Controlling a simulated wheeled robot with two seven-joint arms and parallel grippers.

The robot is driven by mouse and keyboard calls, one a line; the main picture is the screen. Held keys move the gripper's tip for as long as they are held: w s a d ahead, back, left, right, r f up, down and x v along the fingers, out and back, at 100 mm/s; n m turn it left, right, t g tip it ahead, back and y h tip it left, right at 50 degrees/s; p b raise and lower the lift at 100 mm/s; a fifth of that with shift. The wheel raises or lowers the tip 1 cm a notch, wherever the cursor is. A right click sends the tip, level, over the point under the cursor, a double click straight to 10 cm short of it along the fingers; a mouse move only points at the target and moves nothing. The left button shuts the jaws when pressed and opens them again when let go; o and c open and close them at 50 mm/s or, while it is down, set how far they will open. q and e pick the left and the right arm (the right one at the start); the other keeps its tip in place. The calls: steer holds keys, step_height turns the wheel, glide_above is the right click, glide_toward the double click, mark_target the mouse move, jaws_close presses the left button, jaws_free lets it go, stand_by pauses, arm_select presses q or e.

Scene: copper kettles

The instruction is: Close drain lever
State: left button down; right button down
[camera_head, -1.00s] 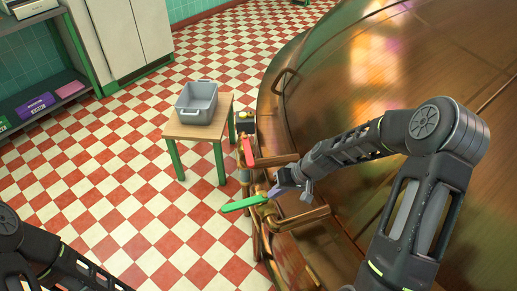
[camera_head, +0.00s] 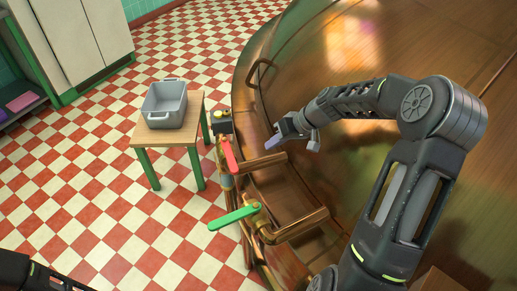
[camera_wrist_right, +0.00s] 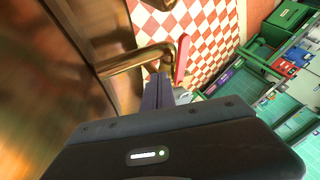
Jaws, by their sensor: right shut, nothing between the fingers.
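A green lever (camera_head: 234,218) sits on the front pipe of the copper kettle (camera_head: 400,60) and points left, out over the floor. A red lever (camera_head: 229,154) sits on the pipe behind it. Nothing visible marks which is the drain lever. My right gripper (camera_head: 271,143) is shut and empty, above the rear pipe and to the right of the red lever, apart from both levers. In the right wrist view its fingers (camera_wrist_right: 157,93) are together, with the red lever (camera_wrist_right: 182,60) beyond them. My left gripper is out of view; only part of that arm shows at lower left.
A small table (camera_head: 196,134) with green legs bears a grey tub (camera_head: 165,104). A curved kettle handle (camera_head: 254,75) juts out behind. The checkered floor at left is clear.

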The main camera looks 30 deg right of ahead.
mark_target(229, 155)
steer(key=w+a+f+p, duration=0.2)
steer(key=w+a+f, duration=0.3)
steer(key=a+f, duration=0.2)
steer(key=shift+a+f, duration=0.25)
steer(key=shift+a, duration=0.1)
stand_by(0.4)
